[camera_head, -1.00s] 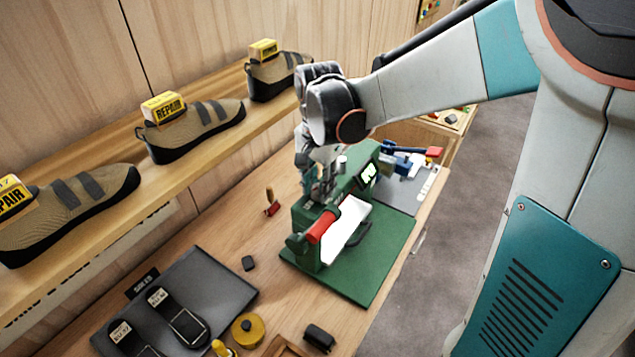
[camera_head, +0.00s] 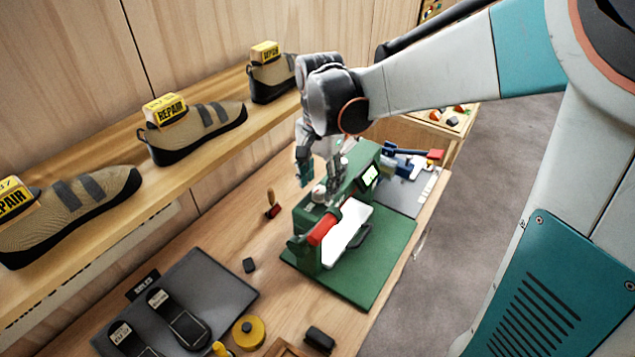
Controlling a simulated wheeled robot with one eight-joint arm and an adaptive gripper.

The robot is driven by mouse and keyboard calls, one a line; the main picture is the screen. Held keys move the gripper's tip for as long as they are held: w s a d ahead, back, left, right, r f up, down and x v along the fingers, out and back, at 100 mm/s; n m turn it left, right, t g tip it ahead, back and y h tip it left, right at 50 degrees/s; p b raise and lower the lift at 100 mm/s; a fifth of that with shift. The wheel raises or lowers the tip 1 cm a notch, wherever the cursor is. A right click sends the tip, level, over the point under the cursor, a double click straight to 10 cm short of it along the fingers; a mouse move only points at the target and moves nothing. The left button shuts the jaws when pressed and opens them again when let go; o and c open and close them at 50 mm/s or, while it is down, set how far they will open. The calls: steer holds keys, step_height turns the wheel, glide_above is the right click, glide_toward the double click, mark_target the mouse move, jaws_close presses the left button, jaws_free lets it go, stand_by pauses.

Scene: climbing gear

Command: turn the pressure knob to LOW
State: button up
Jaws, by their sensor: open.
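A green press (camera_head: 349,262) stands on the wooden bench, with a red-gripped lever (camera_head: 323,228) at its front and a small lit screen (camera_head: 370,175) on its upper right side. A small round knob (camera_head: 319,193) shows on top of the press, below my gripper. Its pointer and any LOW label are too small to read. My gripper (camera_head: 322,178) points down over the press top, open, its fingers spread on either side above the knob. I cannot tell whether a finger touches the knob.
A wooden shelf (camera_head: 60,243) with shoes tagged REPAIR runs along the left wall. A dark mat (camera_head: 222,277) with soles, a yellow round tin (camera_head: 248,332) and a black brush (camera_head: 319,339) lie in front. A grey mat (camera_head: 405,193) with tools lies behind the press.

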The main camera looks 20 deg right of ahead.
mark_target(320, 190)
step_height(320, 190, up, 10)
steer(key=shift+s, duration=0.15)
steer(key=shift+s+f, duration=0.1)
stand_by(0.4)
